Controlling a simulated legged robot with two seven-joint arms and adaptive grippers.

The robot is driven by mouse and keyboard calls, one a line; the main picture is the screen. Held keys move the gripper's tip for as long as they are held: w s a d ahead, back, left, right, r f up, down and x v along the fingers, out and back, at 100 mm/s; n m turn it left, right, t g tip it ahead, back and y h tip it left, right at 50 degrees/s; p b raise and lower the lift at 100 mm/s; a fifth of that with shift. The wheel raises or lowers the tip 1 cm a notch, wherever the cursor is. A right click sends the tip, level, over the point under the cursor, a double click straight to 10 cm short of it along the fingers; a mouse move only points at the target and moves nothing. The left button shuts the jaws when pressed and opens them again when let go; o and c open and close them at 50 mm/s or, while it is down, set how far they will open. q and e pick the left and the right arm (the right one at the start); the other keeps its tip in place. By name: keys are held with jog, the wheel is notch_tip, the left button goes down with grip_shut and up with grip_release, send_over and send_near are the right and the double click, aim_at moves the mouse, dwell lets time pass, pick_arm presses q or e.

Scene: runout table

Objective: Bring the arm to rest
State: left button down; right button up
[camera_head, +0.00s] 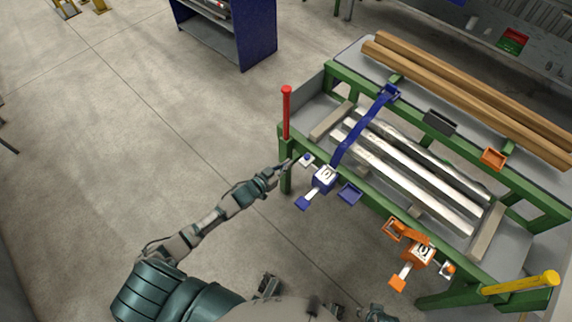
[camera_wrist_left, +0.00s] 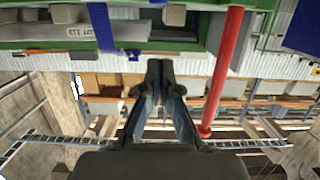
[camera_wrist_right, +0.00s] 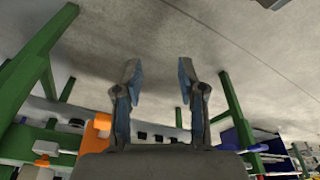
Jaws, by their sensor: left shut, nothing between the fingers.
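My left gripper (camera_head: 287,164) is stretched out to the near left corner of the green runout table (camera_head: 378,205), beside the blue clamp (camera_head: 324,179) and below the red post (camera_head: 287,112). In the left wrist view its fingers (camera_wrist_left: 160,78) are together with nothing between them. The red post (camera_wrist_left: 221,75) stands to their right there; I cannot tell if the gripper touches the table. In the right wrist view my right gripper (camera_wrist_right: 159,75) has its fingers apart and is empty. In the head view only a bit of the right arm shows at the bottom edge.
An orange clamp (camera_head: 419,251) and a yellow post (camera_head: 521,283) are on the table's near side. Several metal bars (camera_head: 410,170) lie on the table, with wooden beams (camera_head: 470,85) behind. A blue cabinet (camera_head: 232,30) stands at the back.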

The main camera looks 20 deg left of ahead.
dwell(0.5)
pick_arm(q)
jog(key=s+f+n+g+y+p, duration=0.25)
jog(key=s+f+g, duration=0.25)
jog(key=s+f, duration=0.9)
jog(key=s+f+g+y+p, duration=0.1)
jog(key=s+f+g, duration=0.3)
jog(key=s+f, duration=0.3)
jog(key=s+d+f+g+y+p, duration=0.1)
jog(key=s+f, duration=0.6)
jog(key=s, duration=1)
jog(key=g+p, duration=0.1)
jog(key=g, duration=0.1)
jog(key=shift+s+d+m+g, duration=0.25)
jog(key=shift+d+m+g, duration=0.05)
jog(key=shift+m+g, duration=0.1)
pick_arm(e)
jog(key=s+f, duration=0.4)
jog(key=f, duration=1.1)
jog(key=shift+s+d, duration=0.2)
jog(key=shift+d, duration=0.05)
